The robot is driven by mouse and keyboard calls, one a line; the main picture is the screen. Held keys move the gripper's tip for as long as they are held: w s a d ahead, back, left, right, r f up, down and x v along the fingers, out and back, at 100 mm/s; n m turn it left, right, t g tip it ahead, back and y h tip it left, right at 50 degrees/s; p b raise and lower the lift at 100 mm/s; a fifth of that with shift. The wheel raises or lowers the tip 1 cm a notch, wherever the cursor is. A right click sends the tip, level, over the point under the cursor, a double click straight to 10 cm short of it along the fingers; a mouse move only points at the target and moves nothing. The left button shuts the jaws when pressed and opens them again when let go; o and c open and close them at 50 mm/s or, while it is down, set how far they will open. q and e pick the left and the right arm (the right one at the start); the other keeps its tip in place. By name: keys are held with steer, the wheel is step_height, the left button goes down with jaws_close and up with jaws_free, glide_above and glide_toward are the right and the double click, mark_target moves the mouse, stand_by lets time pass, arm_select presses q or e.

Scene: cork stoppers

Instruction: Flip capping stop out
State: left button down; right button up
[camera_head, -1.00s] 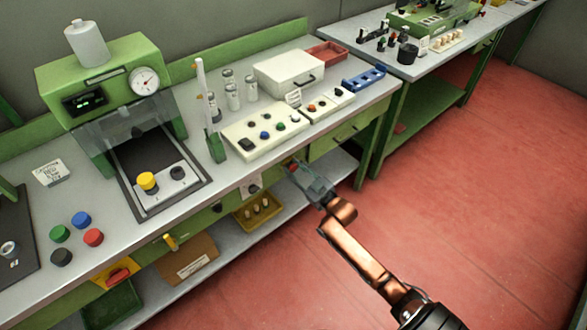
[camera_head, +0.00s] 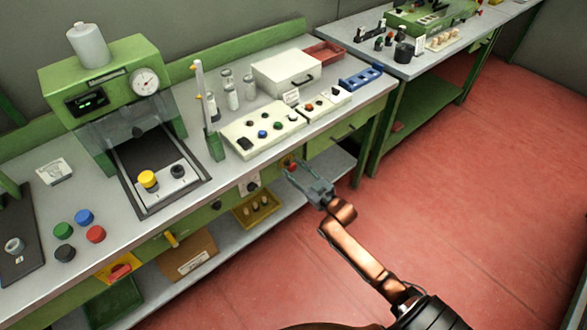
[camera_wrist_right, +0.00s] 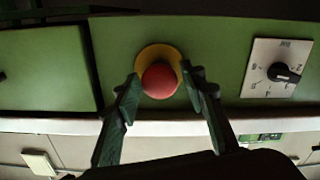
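The stop is a round red button (camera_wrist_right: 160,80) on a yellow ring (camera_wrist_right: 148,56), set in the green front of the bench. In the right wrist view, the two dark fingers of my right gripper (camera_wrist_right: 160,84) stand apart on either side of the button. I cannot tell whether they touch it. In the head view, my right gripper (camera_head: 304,178) is at the bench front, with the red button (camera_head: 291,164) showing at its tips. My left gripper is not in view.
A black knob on a white dial plate (camera_wrist_right: 278,70) is beside the button. A red switch on a yellow plate (camera_head: 121,271) and a yellow lever (camera_head: 171,238) are farther along the front. A yellow tray (camera_head: 254,211) is on the shelf below. The red floor (camera_head: 440,190) is clear.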

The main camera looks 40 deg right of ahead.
steer(key=shift+o, duration=0.8)
steer(key=shift+w, duration=0.15)
steer(key=s, duration=1.2)
steer(key=shift+d, duration=0.45)
